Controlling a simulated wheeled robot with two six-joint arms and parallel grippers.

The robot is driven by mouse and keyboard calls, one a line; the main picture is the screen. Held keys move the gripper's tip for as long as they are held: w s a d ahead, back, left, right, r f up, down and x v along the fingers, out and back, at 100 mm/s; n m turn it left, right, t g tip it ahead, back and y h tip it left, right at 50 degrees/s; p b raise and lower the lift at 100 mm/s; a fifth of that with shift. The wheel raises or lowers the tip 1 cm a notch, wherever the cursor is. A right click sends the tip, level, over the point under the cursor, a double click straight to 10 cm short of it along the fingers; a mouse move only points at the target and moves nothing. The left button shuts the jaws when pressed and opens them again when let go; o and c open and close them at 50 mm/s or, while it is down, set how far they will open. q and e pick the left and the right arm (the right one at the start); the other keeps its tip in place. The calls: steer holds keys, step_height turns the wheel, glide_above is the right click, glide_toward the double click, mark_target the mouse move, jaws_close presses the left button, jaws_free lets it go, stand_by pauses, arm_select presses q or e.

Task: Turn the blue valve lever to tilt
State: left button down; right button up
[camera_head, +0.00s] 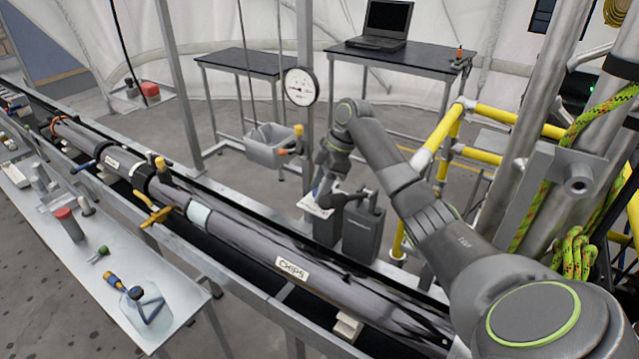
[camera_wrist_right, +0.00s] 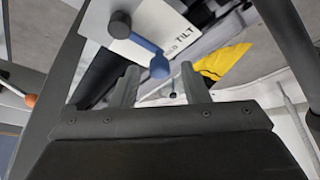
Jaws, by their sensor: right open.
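The blue valve lever (camera_wrist_right: 147,45) shows in the right wrist view, running from a dark round pivot to a blue knob, on a white plate (camera_wrist_right: 97,22) that reads TILT. My right gripper (camera_wrist_right: 160,88) is open, with the lever's knob just beyond and between its two fingertips; I cannot tell whether they touch it. In the head view, my right gripper (camera_head: 338,192) points down over the white plate (camera_head: 316,207) and largely hides the lever. My left gripper is not in view.
A long grey pipe tool (camera_head: 240,237) lies in a rail along the left. A pressure gauge (camera_head: 301,86) stands behind my gripper. Yellow railing (camera_head: 448,128) and a laptop table (camera_head: 415,57) are beyond.

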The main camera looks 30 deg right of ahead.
steer(key=shift+a+f, duration=0.1)
steer(key=shift+f, duration=0.15)
jaws_close()
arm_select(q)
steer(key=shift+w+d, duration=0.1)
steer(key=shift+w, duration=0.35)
